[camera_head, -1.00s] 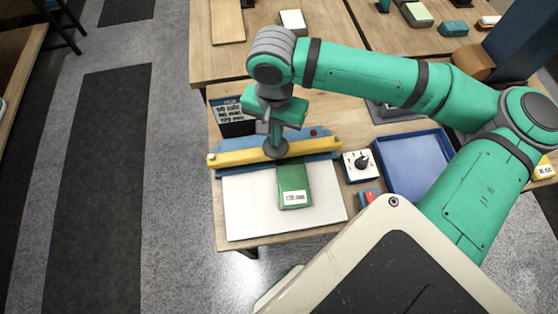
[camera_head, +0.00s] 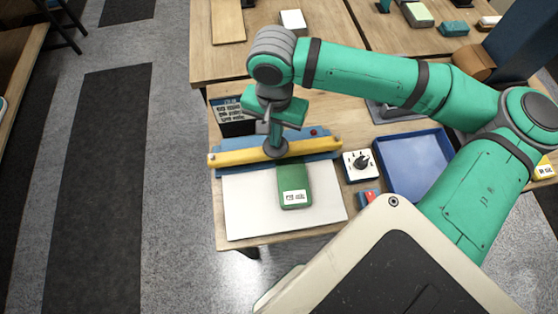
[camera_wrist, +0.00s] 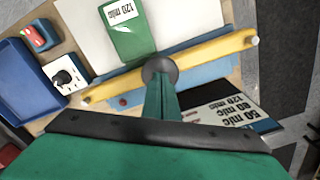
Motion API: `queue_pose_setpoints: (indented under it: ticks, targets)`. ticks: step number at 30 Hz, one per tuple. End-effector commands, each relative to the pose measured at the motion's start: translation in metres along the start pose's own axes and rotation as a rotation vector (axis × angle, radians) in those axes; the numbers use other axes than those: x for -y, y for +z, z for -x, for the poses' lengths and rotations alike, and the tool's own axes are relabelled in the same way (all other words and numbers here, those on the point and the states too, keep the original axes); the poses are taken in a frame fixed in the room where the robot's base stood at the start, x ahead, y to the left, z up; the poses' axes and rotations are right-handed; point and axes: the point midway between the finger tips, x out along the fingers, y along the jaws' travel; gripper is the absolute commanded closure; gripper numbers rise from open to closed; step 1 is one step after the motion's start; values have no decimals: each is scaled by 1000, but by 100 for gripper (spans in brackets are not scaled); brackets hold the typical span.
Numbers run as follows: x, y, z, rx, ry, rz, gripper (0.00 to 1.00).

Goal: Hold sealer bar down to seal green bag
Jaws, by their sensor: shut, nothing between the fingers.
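The green bag (camera_head: 294,184), with a white label, lies on a white board (camera_head: 242,203). Its far end meets the yellow sealer bar (camera_head: 240,157), which lies across the blue sealer base (camera_head: 318,140). In the wrist view the bag (camera_wrist: 128,36) shows a label reading 120 mic, and the bar (camera_wrist: 205,52) crosses just past it. My gripper (camera_head: 275,146) is shut and points down at the middle of the bar, in line with the bag. In the wrist view a dark round disc hides the contact between my fingertips (camera_wrist: 160,75) and the bar.
A dial box (camera_head: 361,164), a small blue and red block (camera_head: 368,198) and an empty blue tray (camera_head: 414,165) stand to the right. A dark printed card (camera_head: 229,117) stands behind the sealer. A second table with several small items lies beyond.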

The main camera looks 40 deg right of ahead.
Motion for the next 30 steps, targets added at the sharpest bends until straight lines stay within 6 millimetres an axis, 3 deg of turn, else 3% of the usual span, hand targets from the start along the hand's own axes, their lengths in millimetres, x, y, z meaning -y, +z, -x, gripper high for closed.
queue_pose_setpoints:
  ticks: [30]
  targets:
    - [0, 0, -16, 1, 0, 1, 100]
